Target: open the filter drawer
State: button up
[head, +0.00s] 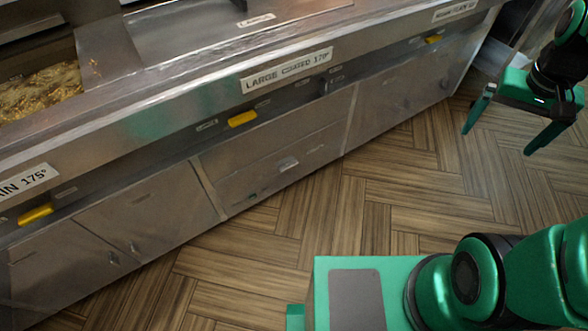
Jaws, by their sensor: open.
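The fryer range's steel front runs diagonally across the head view. In its middle, below the large label, is a low wide drawer front (262,180) with a small pale handle (289,164). It looks flush with the front, so shut. I cannot read any text that names it the filter drawer. My gripper (497,142) is at the upper right, over the wood floor and apart from the range. Its two green fingers point down, spread wide, with nothing between them.
Steel doors flank the drawer at left (150,207) and right (395,95). Yellow handles (242,118) sit under the counter edge. A vat of frying food (40,92) is at upper left. The herringbone floor (385,205) before the range is clear.

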jog(key=w+a+f+n+t, duration=0.1)
jog(key=w+a+f+t, duration=0.15)
jog(key=w+f, duration=0.55)
jog(key=w+a+f+n+t+h, duration=0.1)
jog(key=w+a+f+n, duration=0.15)
jog(key=w, duration=0.95)
jog(key=w+a+f+t, duration=0.25)
jog(key=w+f, duration=0.35)
jog(key=w, duration=0.4)
jog(key=w+a+f+n, duration=0.2)
jog(key=w+a+f, duration=0.3)
jog(key=a+f, duration=0.25)
jog(key=n+t+y, duration=0.4)
jog(key=n+y, duration=0.3)
jog(key=y, duration=0.3)
send_near(290, 166)
jog(key=x, duration=0.8)
